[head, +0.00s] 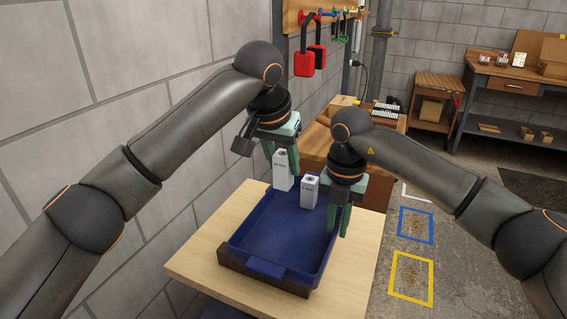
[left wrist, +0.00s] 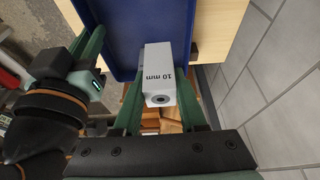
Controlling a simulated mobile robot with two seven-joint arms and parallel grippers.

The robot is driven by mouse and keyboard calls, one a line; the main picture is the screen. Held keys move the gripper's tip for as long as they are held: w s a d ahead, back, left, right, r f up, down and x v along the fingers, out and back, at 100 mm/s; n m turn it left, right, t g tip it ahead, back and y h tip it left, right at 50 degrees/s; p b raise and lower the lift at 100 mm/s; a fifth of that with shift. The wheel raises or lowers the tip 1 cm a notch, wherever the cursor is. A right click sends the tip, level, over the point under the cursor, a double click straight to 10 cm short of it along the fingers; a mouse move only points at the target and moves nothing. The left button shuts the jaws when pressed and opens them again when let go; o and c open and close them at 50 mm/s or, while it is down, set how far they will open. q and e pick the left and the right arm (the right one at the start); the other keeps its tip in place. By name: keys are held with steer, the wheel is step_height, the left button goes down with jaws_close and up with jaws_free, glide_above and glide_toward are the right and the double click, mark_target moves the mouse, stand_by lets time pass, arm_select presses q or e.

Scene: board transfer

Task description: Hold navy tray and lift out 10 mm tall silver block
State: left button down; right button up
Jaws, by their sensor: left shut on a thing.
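The navy tray (head: 272,238) lies on a light wooden table. My left gripper (head: 281,166) is over the tray's far left corner, shut on the silver block marked 10 mm (head: 282,178). In the left wrist view the 10 mm block (left wrist: 161,75) is between the two fingers, its label facing the camera. I cannot tell whether its base touches the tray floor. A second, shorter-looking silver block (head: 308,193) is in the tray to its right. My right gripper (head: 339,222) is at the tray's right wall, fingers pointing down around the rim; its grip is not clear.
A dark bar (head: 262,280) runs along the tray's near edge. The wooden table (head: 205,262) has bare room around the tray. A block wall (head: 130,130) stands close on the left. A wooden bench (head: 318,150) stands behind.

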steer(key=shift+o, duration=1.4)
